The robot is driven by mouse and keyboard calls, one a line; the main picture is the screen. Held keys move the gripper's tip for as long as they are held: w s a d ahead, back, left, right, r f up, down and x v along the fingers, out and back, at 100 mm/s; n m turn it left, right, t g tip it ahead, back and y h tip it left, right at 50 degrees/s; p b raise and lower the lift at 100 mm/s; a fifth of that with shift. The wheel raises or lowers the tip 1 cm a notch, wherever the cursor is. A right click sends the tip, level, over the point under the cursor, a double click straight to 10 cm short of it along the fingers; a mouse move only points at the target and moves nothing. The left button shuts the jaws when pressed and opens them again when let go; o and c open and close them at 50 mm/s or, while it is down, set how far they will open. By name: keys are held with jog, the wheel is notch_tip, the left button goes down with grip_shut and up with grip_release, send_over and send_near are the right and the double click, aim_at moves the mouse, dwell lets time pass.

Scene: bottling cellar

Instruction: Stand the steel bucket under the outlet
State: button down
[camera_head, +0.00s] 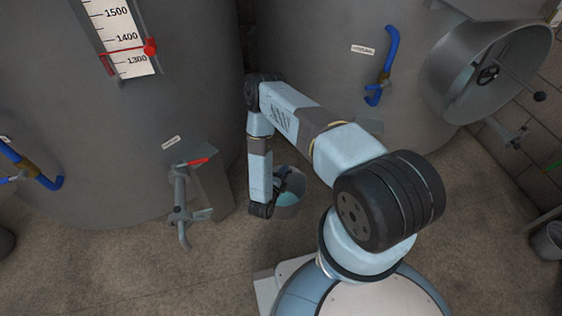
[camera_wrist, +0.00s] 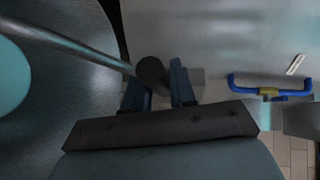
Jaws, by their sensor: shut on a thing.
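The steel bucket (camera_head: 289,211) is in the middle of the head view, partly hidden by my arm, with teal inside it. In the wrist view its grey wall (camera_wrist: 82,45) fills the left side. My gripper (camera_wrist: 157,85) is shut on the dark grip of the bucket's handle (camera_wrist: 85,50). In the head view the fingers are mostly hidden. I cannot tell whether the bucket touches the floor. A grey outlet (camera_head: 181,195) with a red-topped part stands at the left tank, left of the bucket. Blue-handled valves are on the right tank (camera_head: 383,68) and at far left (camera_head: 32,167).
Large grey tanks stand left (camera_head: 90,140) and right (camera_head: 320,50) behind the bucket. A round open manway door (camera_head: 455,80) juts out at upper right. A small pail (camera_head: 549,241) stands at the right edge. The floor (camera_head: 470,240) at lower right is clear.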

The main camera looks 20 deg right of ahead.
jog(key=shift+s+a+r, duration=0.1)
jog(key=shift+s+r, duration=0.05)
jog(key=shift+s, duration=0.05)
jog(key=w+d+r+n+t+y, duration=0.1)
jog(key=w+r+n+y, duration=0.1)
jog(key=w+r, duration=0.5)
jog(key=w+d+r+n+t+y, duration=0.1)
jog(key=w+r+n+t+y, duration=0.2)
jog(key=r, duration=0.8)
jog(key=w+r+n+y, duration=0.1)
jog(key=w+r+y, duration=0.1)
jog(key=w+r, duration=0.55)
notch_tip(320, 180, up, 12)
jog(key=s+d+r+n+y, duration=0.1)
jog(key=s+d+n+y, duration=0.1)
jog(key=y, duration=0.2)
jog(key=s+f, duration=0.6)
jog(key=f, duration=0.1)
jog(key=shift+f, duration=0.35)
